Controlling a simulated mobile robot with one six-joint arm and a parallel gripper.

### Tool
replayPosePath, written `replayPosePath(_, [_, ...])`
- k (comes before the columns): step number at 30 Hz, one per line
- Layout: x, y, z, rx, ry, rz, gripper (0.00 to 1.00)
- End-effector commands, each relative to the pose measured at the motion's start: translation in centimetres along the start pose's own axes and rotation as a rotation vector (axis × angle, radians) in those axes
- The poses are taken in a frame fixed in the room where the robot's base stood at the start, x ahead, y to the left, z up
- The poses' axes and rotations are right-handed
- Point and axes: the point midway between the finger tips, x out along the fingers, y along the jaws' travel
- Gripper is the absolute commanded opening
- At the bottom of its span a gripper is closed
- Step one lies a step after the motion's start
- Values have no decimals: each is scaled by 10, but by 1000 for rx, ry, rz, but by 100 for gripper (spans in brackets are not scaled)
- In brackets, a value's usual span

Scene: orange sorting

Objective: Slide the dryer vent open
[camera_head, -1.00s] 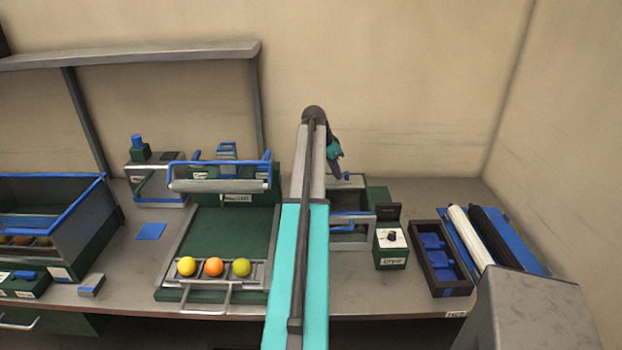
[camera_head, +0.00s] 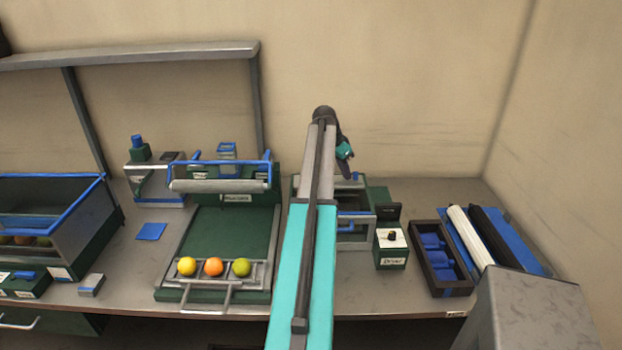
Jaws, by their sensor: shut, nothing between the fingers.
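The dryer is a green and grey box (camera_head: 361,236) right of the middle of the bench, partly hidden behind my arm. My gripper (camera_head: 349,170) is at the end of the arm, pointing down above the back of the dryer, near the blue tab. It is shut and empty. Whether it touches the tab cannot be told.
A green tray station (camera_head: 235,228) with a yellow, an orange and a green fruit stands to the left. A blue-rimmed crate (camera_head: 70,182) is at far left. A dark tray with blue insides (camera_head: 459,288) and two rollers (camera_head: 471,236) lie to the right.

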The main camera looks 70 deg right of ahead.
Motion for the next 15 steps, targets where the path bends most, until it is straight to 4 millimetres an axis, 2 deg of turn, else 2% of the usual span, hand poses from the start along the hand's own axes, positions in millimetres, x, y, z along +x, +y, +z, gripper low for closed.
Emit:
replayPosePath(1, [6, 3, 6, -1, -14, 11, 0])
replayPosePath(5, [3, 3, 5, -1, -14, 11, 0])
replayPosePath(15, [-17, 0, -2, -1, -8, 7, 0])
